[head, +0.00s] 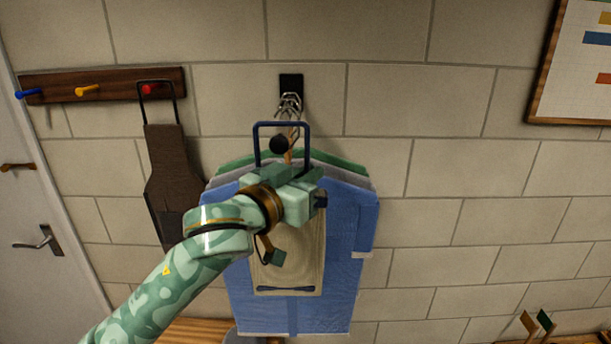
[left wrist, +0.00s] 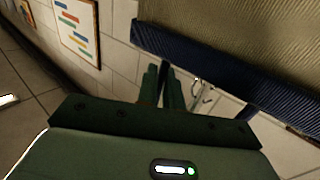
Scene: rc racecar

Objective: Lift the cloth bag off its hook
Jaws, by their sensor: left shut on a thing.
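The cloth bag (head: 291,262) is beige with dark blue trim and hangs upright in front of a stack of blue, grey and green garments. Its blue handle loop (head: 282,125) frames the hook's black ball end (head: 278,144) in the head view; I cannot tell whether it rests on the hook. The hook's black plate (head: 291,82) is on the wall. My left gripper (head: 296,178) is at the handle's lower part, and in the left wrist view its green fingers (left wrist: 162,88) are shut on the blue strap. My right gripper is out of view.
Metal hanger hooks (head: 290,104) hang at the same wall hook, holding blue garments (head: 350,225) behind the bag. A brown bag-like item (head: 171,170) hangs from a peg rail (head: 60,83) at left. A door (head: 40,210) is far left.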

